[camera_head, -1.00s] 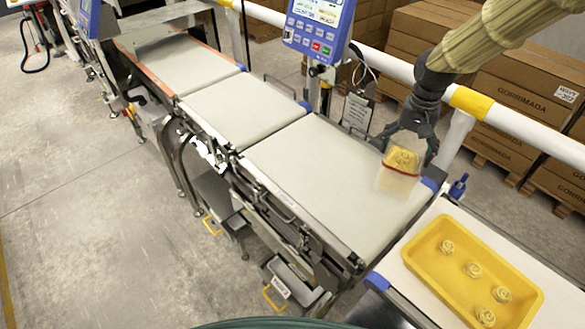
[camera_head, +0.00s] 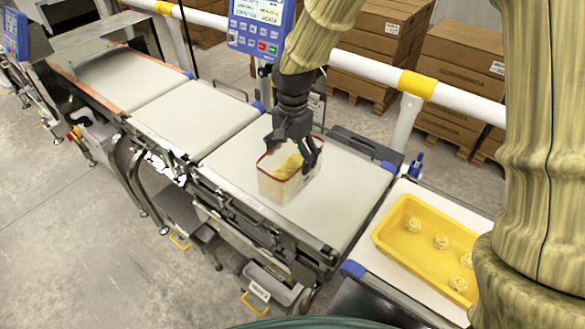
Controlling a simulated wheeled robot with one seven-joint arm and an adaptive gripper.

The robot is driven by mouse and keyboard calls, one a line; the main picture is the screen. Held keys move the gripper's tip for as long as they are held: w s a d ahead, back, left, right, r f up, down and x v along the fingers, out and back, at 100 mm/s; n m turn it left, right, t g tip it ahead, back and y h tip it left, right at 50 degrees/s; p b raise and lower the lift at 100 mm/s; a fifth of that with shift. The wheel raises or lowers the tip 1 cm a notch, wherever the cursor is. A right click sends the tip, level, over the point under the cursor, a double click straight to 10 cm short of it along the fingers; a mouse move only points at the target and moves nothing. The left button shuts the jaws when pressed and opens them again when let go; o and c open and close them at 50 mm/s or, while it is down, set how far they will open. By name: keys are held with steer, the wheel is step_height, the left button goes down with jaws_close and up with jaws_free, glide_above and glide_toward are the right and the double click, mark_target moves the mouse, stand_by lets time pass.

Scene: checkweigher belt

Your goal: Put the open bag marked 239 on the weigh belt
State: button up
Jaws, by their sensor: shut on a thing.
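A clear open bag (camera_head: 275,184) with a red rim and yellow contents is upright under my gripper (camera_head: 291,150). My gripper is shut on it, with dark fingers at its rim. No number is readable on the bag. The bag is over the near belt section (camera_head: 340,200); I cannot tell whether its bottom touches the belt. The middle belt section (camera_head: 195,118) is bare, to the left of the bag. No label shows which section is the weigh belt.
A yellow tray (camera_head: 385,243) with several pale yellow pieces sits on a white surface at right. A blue display unit (camera_head: 262,25) stands behind the belts. A white and yellow rail (camera_head: 372,72) runs behind, with cardboard boxes (camera_head: 463,65) beyond.

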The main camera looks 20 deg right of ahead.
mark_target(301, 164)
steer(key=s+f+m, duration=0.3)
steer(key=s+m, duration=0.8)
steer(key=m, duration=0.2)
steer(key=w+d+p, duration=0.1)
steer(key=w, duration=0.4)
steer(key=w+d+f+p, duration=0.1)
steer(key=w+p, duration=0.1)
steer(key=w, duration=0.3)
steer(key=w+d+p, duration=0.1)
steer(key=w, duration=0.4)
steer(key=shift+d+f, duration=0.15)
steer(key=shift+d, duration=0.25)
steer(key=shift+f+m+p, duration=0.3)
steer(key=shift+f+p, duration=0.9)
steer(key=shift+f, duration=0.6)
steer(key=shift+f, duration=0.1)
steer(key=o, duration=1.3)
steer(key=shift+r+b, duration=2.1)
steer(key=shift+r, duration=4.05)
